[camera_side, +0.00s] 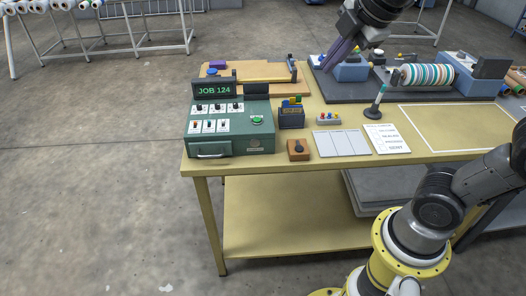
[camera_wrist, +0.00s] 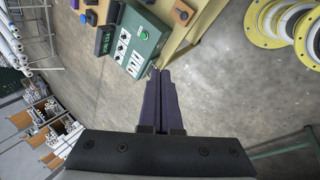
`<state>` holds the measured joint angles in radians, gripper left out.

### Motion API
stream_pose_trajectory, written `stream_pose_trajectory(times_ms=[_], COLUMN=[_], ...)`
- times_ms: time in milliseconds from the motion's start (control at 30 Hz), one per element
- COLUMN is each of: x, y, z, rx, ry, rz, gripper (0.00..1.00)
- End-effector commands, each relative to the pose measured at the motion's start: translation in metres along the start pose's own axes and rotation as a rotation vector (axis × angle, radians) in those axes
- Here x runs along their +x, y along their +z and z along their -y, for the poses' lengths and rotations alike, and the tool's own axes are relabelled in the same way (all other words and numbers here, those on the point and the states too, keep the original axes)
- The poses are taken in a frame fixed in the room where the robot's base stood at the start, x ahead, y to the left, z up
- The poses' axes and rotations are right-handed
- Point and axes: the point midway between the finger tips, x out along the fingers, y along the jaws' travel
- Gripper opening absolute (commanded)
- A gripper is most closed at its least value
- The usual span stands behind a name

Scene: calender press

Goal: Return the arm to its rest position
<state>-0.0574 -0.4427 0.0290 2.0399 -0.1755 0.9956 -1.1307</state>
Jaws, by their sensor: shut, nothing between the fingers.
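My gripper (camera_side: 335,58) hangs high over the back of the yellow table, above the dark machine base, with its purple fingers pointing down and left in the side view. The fingers are together and nothing shows between them. In the wrist view my gripper (camera_wrist: 159,72) is also closed and empty, with bare floor behind it and the edge of the green control box near its tips. The gripper touches nothing that I can see. Most of my arm above the gripper is cut off by the side view's top edge.
A green control box (camera_side: 230,143) with a "JOB 124" display stands at the table's left. A striped roller (camera_side: 427,75) sits on the dark base (camera_side: 340,92) at the back right. A pen stand (camera_side: 374,112) rises nearby. The outlined area (camera_side: 455,130) at right is clear.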

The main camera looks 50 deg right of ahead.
Motion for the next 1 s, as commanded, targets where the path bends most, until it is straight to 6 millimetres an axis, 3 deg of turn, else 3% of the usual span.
stream_pose_trajectory(times_ms=[33, 200, 300, 400, 600, 1000], x=[-0.005, 0.002, 0.013, 0.025, 0.027, 0.027], y=[0.010, 0.025, 0.027, 0.026, 0.023, 0.023], z=[0.025, 0.097, 0.128, 0.146, 0.147, 0.147], rx=[0.134, 0.612, 0.857, 1.049, 1.251, 1.267], ry=[0.006, -0.023, -0.066, -0.115, -0.128, -0.129], rz=[-0.014, -0.058, -0.062, -0.044, -0.041, -0.040], gripper=[0.00, 0.00, 0.00, 0.00, 0.00, 0.00])
